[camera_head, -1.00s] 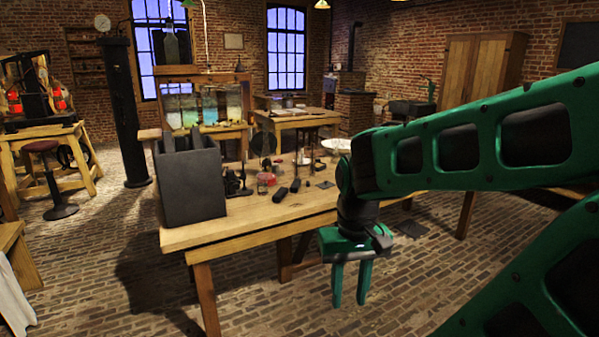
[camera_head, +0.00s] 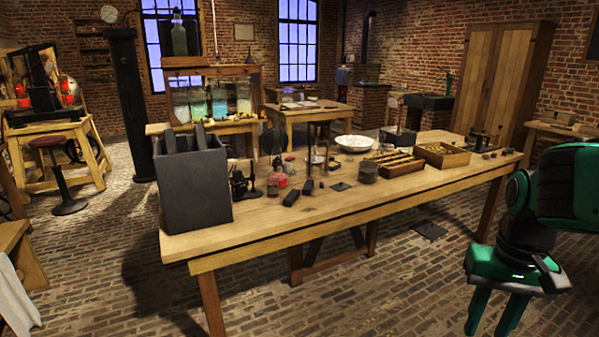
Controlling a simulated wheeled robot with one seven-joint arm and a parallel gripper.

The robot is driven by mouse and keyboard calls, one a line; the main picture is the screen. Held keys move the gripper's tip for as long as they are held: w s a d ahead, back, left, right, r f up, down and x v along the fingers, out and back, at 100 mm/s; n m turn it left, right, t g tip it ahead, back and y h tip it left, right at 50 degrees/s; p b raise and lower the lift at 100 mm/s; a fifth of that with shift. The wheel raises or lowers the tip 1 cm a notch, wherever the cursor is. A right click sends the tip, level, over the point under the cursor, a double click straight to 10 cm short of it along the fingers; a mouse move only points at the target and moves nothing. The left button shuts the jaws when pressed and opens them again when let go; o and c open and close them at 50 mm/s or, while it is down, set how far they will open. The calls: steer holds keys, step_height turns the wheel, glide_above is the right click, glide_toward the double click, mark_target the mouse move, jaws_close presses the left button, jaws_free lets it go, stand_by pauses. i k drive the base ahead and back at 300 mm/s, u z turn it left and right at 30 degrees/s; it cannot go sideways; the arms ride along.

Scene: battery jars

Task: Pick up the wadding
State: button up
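I cannot pick out the wadding for certain; the small things on the wooden table (camera_head: 270,243) are too small to tell apart. My gripper (camera_head: 493,322) is at the lower right, in front of the table's right end and apart from it. Its two green fingers point down with a gap between them, and nothing shows in the gap.
A grey open box (camera_head: 196,190) stands at the table's left end. A white bowl (camera_head: 354,143), a wooden rack (camera_head: 392,163) and a wooden tray (camera_head: 442,155) stand toward the right. Small dark blocks (camera_head: 291,198) lie mid-table. The table's front strip is clear.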

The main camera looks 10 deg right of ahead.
mark_target(286, 167)
steer(key=z, duration=0.05)
steer(key=i, duration=1)
steer(key=u, duration=0.05)
